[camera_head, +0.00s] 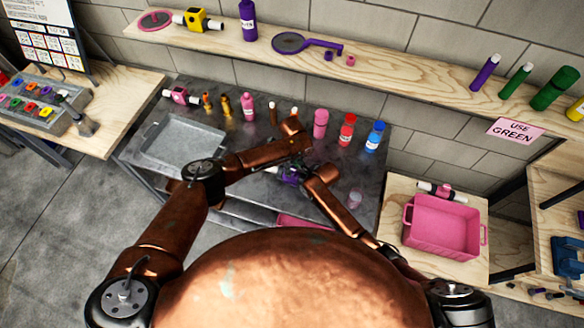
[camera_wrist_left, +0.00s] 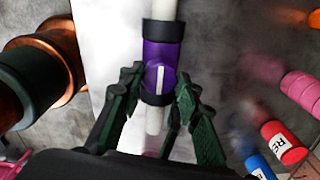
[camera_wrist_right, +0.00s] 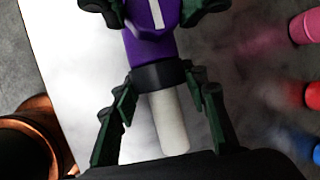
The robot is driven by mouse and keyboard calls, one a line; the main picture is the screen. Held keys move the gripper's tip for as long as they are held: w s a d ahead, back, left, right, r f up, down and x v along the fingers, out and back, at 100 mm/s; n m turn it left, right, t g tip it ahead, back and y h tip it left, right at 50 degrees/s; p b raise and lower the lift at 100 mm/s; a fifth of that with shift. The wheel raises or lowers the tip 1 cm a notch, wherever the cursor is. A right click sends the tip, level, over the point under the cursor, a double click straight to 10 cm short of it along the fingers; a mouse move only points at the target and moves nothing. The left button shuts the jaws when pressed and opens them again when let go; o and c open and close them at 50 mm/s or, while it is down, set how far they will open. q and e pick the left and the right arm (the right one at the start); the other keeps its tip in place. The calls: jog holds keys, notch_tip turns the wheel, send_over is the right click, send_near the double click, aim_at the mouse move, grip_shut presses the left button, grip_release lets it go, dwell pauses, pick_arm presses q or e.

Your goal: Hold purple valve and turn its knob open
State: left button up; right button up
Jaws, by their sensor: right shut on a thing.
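The purple valve (camera_head: 290,174) is held above the dark metal table. In the left wrist view the purple valve (camera_wrist_left: 161,52) has black collars, white pipe ends and a knob (camera_wrist_left: 160,78) with a white bar. My right gripper (camera_wrist_right: 159,76) is shut on the valve at its black collar, with the white pipe end (camera_wrist_right: 168,122) between its fingers. My left gripper (camera_wrist_left: 158,88) is open, its fingers on either side of the valve near the knob. Whether they touch it is unclear. In the head view both grippers are mostly hidden by the arms.
A grey tray (camera_head: 182,141) lies on the table's left. Pink, red and blue bottles (camera_head: 376,134) stand along the back right. A pink crate (camera_head: 442,228) sits on the right-hand wooden table.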

pick_arm(q)
jog(key=o, duration=0.4)
jog(key=shift+o, duration=0.2)
notch_tip(320, 180, up, 12)
dwell(0.4)
pick_arm(e)
jog(key=o, duration=1.5)
jog(key=shift+r, duration=0.1)
